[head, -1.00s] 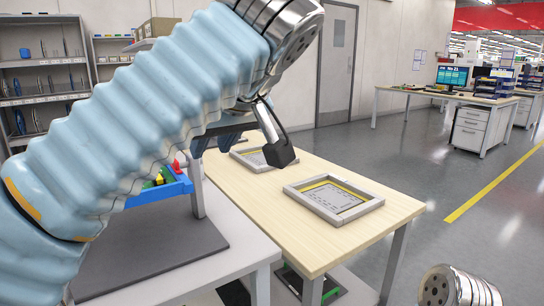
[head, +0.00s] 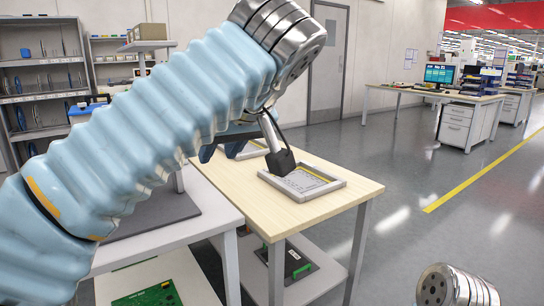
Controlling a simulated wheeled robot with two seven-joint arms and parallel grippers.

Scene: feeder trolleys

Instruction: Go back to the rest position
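My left arm in its pale blue sleeve crosses the left half of the head view. My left gripper (head: 222,150) shows partly below the wrist, with dark blue fingers apart and nothing seen between them. It hangs over the left part of the wooden table (head: 238,183). My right gripper is out of view; only a metal part of my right arm shows at the bottom right.
A framed tray (head: 322,188) lies on the wooden table, with another partly hidden behind the gripper. A grey-white trolley (head: 185,240) stands at front left, with a green board (head: 150,295) below. Shelves (head: 45,75) stand behind. Floor at right is clear.

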